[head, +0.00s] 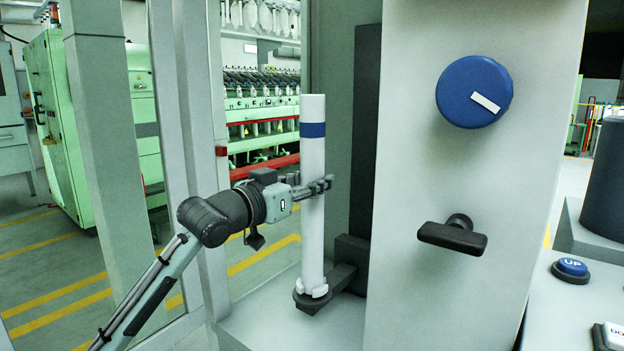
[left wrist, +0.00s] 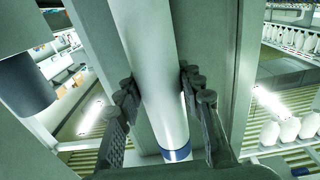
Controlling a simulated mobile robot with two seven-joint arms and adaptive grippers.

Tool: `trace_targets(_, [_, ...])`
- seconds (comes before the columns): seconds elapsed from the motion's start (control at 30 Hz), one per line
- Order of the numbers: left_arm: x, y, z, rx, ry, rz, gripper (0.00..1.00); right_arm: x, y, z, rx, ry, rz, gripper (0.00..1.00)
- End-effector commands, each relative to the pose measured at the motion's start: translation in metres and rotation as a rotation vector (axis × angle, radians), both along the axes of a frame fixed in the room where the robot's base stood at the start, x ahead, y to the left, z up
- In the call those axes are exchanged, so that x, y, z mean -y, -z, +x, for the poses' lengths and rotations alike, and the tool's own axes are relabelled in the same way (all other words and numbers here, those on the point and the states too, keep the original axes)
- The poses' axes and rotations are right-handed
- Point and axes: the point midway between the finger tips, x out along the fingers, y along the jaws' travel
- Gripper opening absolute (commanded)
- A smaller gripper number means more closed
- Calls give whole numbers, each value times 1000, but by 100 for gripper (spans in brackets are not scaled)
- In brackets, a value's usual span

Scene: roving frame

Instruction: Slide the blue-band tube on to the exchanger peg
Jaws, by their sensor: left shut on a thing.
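The blue-band tube (head: 313,240) is a tall white tube standing upright in the head view, with a blue band near its top. My left gripper (head: 318,187) is shut on it about midway up. In the left wrist view the tube (left wrist: 150,70) passes between the fingers of my left gripper (left wrist: 160,88), and its blue band shows low in the picture. The tube's lower end is at the dark exchanger arm (head: 342,279), among small white pieces. The peg itself is hidden, so I cannot tell how far the tube is on it. My right gripper is not in view.
A grey machine panel (head: 420,290) with a blue knob (head: 474,92) and a black handle (head: 453,236) stands right of the tube. Grey posts (head: 100,140) stand at the left. A blue UP button (head: 572,267) is on the right ledge.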

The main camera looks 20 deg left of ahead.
Motion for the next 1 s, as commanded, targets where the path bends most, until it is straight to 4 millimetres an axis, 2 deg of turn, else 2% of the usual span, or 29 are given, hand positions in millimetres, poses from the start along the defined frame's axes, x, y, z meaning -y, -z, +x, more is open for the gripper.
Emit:
trace_targets(0.33, [0,10,0,1,0,1,0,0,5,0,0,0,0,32])
trace_targets(0.83, [0,13,0,-2,0,1,0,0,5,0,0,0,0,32])
trace_targets(0.87, [0,13,0,-3,0,1,38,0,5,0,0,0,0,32])
trace_targets(1.0, [0,13,0,-2,0,1,56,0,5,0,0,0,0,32])
